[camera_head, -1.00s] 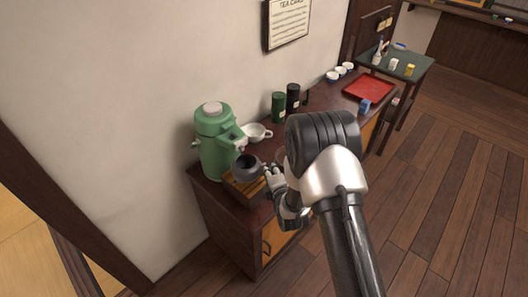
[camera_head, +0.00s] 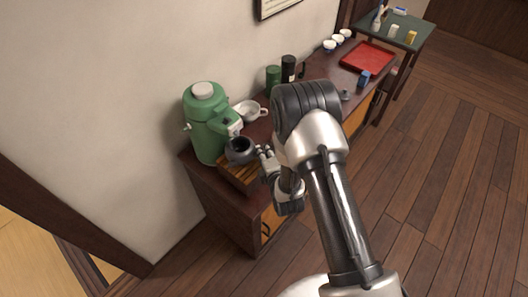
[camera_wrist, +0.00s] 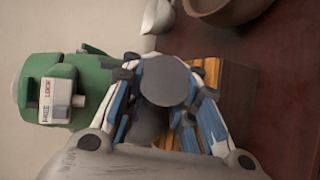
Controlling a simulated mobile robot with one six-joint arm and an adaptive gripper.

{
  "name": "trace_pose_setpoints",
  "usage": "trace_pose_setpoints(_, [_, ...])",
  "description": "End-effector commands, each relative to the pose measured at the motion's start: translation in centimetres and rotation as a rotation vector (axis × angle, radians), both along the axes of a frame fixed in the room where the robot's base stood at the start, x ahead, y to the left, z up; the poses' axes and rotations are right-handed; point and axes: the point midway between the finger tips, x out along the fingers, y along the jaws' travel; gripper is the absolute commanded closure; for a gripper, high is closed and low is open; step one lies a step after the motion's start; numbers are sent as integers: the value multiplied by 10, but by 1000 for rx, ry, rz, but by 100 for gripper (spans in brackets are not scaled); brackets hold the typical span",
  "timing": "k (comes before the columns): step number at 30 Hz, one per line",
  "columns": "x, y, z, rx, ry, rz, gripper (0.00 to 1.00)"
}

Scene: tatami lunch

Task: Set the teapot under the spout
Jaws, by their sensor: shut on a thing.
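The dark grey teapot (camera_head: 241,150) is at the green dispenser's front, above or on a slatted wooden tray (camera_head: 236,182); I cannot tell if it touches the slats. Its top looks open in the head view. The green dispenser (camera_head: 208,135) stands at the cabinet's left end, its spout head (camera_head: 234,127) just over the teapot. My gripper (camera_head: 266,165) is shut on the teapot's right side. In the wrist view my fingers (camera_wrist: 166,100) close around a grey round part (camera_wrist: 166,80), and the teapot body behind is mostly hidden. The dispenser (camera_wrist: 60,88) shows at left.
A white spouted cup (camera_head: 248,110) stands behind the teapot. Green (camera_head: 273,77) and black (camera_head: 288,69) canisters stand by the wall. A small dark lid-like piece (camera_head: 345,95) lies near the red tray (camera_head: 368,56). The wall is close behind the dispenser.

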Motion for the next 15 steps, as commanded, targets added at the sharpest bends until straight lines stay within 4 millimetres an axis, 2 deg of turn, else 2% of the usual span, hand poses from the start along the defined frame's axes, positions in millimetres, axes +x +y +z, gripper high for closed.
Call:
trace_pose_setpoints(1, [1,0,-2,1,-3,0,100])
trace_pose_setpoints(2, [0,0,-3,0,0,0,78])
trace_pose_setpoints(12, [0,0,-1,0,-1,0,56])
trace_pose_setpoints(15, [0,0,-1,0,-1,0,52])
